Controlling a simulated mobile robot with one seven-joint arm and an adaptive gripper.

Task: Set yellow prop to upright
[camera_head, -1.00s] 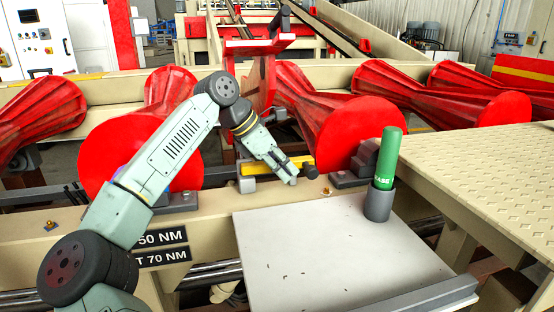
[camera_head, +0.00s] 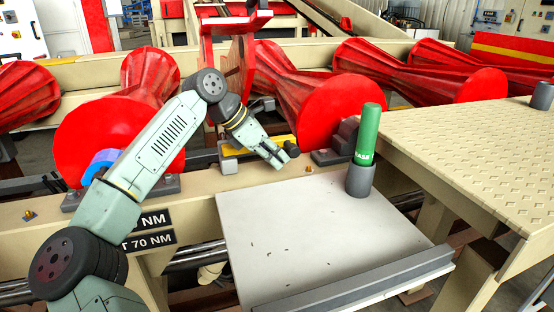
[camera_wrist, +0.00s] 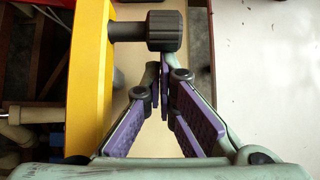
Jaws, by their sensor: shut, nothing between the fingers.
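The yellow prop (camera_head: 240,147) is a yellow bar with a black knob at its right end, lying low beside the beige beam in the head view. In the wrist view, the yellow bar (camera_wrist: 90,80) runs along the left of the fingers, and its black knob (camera_wrist: 163,30) sticks out just beyond the fingertips. My gripper (camera_head: 278,165) is shut and empty, pointing down to the right in front of the bar. In the wrist view, my gripper's purple-padded fingers (camera_wrist: 166,72) meet close to the knob; contact cannot be told. My wrist hides part of the bar.
A pale board (camera_head: 310,230) lies in front, with a green canister (camera_head: 368,130) upright in a grey holder (camera_head: 360,181) at its far right corner. Large red rollers (camera_head: 340,105) stand behind. A beige tread platform (camera_head: 465,150) is at right, with a grey cylinder (camera_head: 543,95).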

